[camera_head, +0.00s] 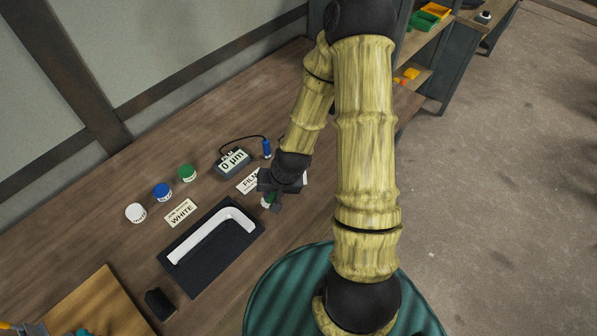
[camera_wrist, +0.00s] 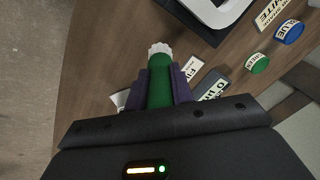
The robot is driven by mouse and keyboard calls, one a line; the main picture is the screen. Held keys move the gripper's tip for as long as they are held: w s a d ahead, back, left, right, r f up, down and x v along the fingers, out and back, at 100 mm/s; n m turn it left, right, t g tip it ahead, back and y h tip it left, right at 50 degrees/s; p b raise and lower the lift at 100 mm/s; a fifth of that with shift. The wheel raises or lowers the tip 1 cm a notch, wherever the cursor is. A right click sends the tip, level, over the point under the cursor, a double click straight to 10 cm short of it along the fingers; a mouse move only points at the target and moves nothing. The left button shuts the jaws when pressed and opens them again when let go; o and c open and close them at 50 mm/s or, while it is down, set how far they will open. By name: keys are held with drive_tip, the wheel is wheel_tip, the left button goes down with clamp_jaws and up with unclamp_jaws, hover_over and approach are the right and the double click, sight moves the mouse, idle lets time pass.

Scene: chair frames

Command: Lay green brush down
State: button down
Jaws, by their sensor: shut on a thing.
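My gripper (camera_wrist: 160,88) is shut on the green brush (camera_wrist: 160,72), with one dark finger on each side of it. The brush's white tip points away from the palm in the wrist view. In the head view, my gripper (camera_head: 282,188) is over the table's right part, beside the dark tray's upper right corner. Only a bit of the brush (camera_head: 268,201) shows there, below the gripper; the rest is hidden. I cannot tell whether it touches the table.
The dark tray (camera_head: 189,285) bears a white bent frame part (camera_head: 215,228). White (camera_head: 136,212), blue (camera_head: 163,191) and green (camera_head: 187,172) pots stand behind it. A WHITE card (camera_head: 181,213), a film card (camera_head: 248,181) and a gauge (camera_head: 233,163) lie nearby. A black block (camera_head: 160,304) is front left.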

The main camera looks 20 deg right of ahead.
drive_tip(key=shift+f+b, duration=0.85)
drive_tip(key=shift+f, duration=0.25)
drive_tip(key=c, duration=1.1)
unclamp_jaws()
drive_tip(key=shift+r, duration=0.1)
drive_tip(key=p+v, duration=0.2)
drive_tip(key=v, duration=1.5)
drive_tip(key=shift+d+r, duration=0.15)
drive_tip(key=shift+s, duration=0.15)
